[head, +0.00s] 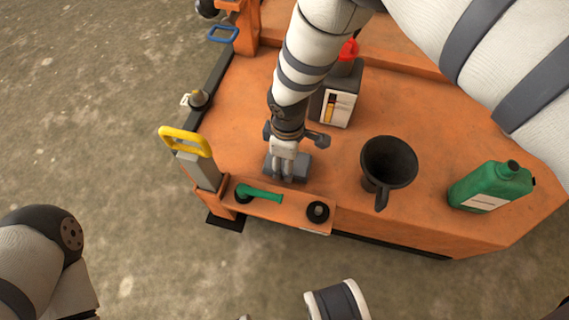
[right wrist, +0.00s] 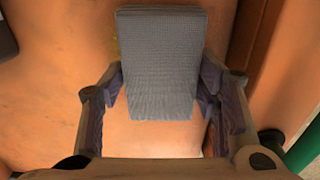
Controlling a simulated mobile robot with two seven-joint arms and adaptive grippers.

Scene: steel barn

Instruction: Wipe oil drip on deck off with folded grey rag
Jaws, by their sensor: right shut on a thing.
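The folded grey rag (head: 301,167) lies flat against the orange deck (head: 240,105), near its front edge. My right gripper (head: 284,172) comes down from above and is shut on the rag. In the right wrist view the rag (right wrist: 160,65) shows between the two fingers (right wrist: 162,100), its woven top facing up and its far part reaching beyond the fingertips. I cannot make out an oil drip clearly in either view; the deck under the rag is hidden.
A black funnel (head: 389,163) and a green bottle (head: 490,187) stand to the right. A labelled container (head: 340,100) with a red top stands behind. A yellow handle (head: 186,139), a green lever (head: 259,193) and a black knob (head: 318,211) are at the front left.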

